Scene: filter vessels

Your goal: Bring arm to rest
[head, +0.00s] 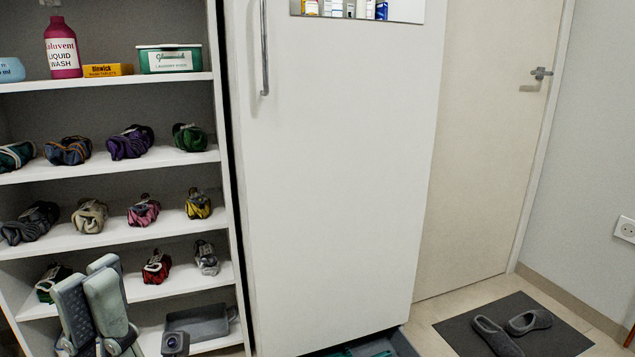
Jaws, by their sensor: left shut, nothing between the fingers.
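My left gripper (90,290) is at the lower left of the head view, in front of the lower shelves. Its pale grey fingers point upward and are shut with nothing between them. It hides part of the lowest shelf space behind it. My right gripper is out of view.
An open shelf unit (228,180) holds several rolled cloth bundles, a pink bottle (62,48) and a green box (170,58). A grey tray (198,322) lies low on it. A tall white cabinet (335,170) stands beside it. Slippers (497,336) lie on a dark mat (460,333) by a door (490,150).

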